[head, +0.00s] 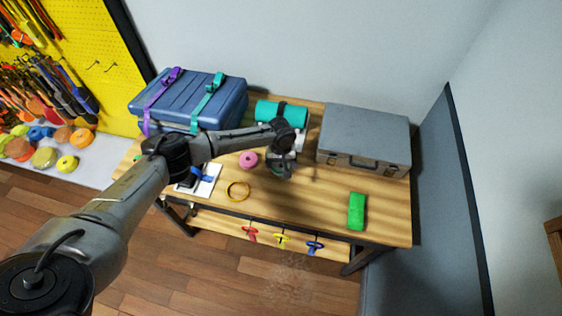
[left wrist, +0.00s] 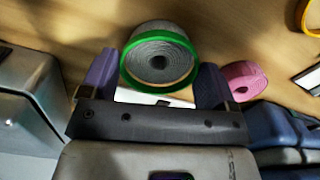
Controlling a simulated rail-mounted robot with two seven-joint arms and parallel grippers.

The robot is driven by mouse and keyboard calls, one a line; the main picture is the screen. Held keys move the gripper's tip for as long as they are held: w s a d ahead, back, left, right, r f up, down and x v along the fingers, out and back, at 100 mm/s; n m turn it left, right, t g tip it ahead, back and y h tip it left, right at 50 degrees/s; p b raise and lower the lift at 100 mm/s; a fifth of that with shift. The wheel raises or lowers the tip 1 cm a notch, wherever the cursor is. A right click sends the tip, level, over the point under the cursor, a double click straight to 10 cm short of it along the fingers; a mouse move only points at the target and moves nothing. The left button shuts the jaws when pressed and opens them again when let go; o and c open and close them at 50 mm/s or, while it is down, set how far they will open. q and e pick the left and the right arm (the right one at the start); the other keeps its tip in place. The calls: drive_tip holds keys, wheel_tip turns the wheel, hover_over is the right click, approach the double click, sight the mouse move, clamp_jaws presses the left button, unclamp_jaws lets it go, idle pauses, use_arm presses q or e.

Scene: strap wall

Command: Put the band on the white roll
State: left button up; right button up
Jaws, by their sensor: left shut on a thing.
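My left gripper (head: 280,167) is over the middle of the bench. In the left wrist view its fingers (left wrist: 160,72) are on both sides of a coiled grey roll (left wrist: 155,56) with a green band (left wrist: 187,43) around its rim, and they are shut on it. I cannot tell whether the roll touches the bench. A white surface (left wrist: 142,97) shows just past it, partly hidden by the gripper; it may be the white roll. A thin yellow band (head: 229,194) lies flat on the bench, apart from the gripper. My right gripper is not in view.
A pink roll (head: 248,159) lies beside the left gripper. A teal roll (head: 268,112), a blue case (head: 175,97) and a grey case (head: 365,129) stand along the wall. A green block (head: 356,211) lies front right. The bench's front middle is fairly clear.

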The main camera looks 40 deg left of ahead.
use_arm(q)
drive_tip(key=shift+f, duration=0.45)
idle(0.6)
drive_tip(key=shift+f, duration=0.4)
idle(0.5)
idle(0.5)
drive_tip(key=o, duration=0.8)
drive_tip(key=shift+c, duration=0.2)
drive_tip(key=shift+p, duration=0.35)
